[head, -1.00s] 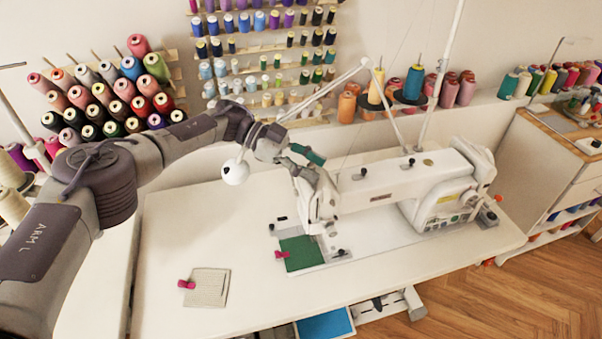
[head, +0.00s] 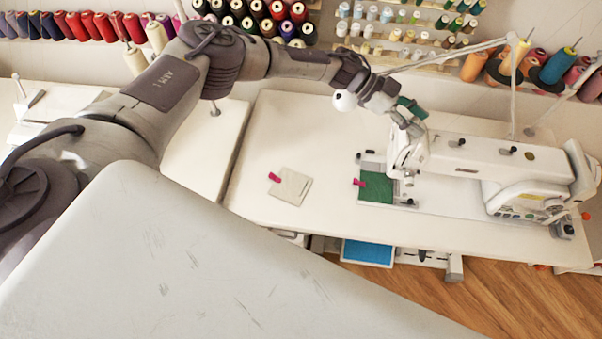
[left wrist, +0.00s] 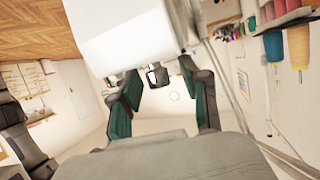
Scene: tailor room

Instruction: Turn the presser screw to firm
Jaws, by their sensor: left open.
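The white sewing machine (head: 480,160) stands on the white table. My left gripper (head: 405,112), with teal finger pads, is at the top of its left-hand head end. In the left wrist view the open fingers (left wrist: 160,74) stand on either side of a small dark and metallic knob (left wrist: 153,75), which looks like the presser screw. It projects from the white machine head (left wrist: 120,35). I cannot tell whether a finger touches it. In the head view the gripper hides the screw. A green cloth (head: 376,188) lies under the needle area. My right gripper is not in view.
A beige cloth swatch (head: 291,186) with a pink clip lies on the bare table left of the machine. A thread stand with cones (head: 556,68) rises behind the machine. Spool racks (head: 420,30) line the wall.

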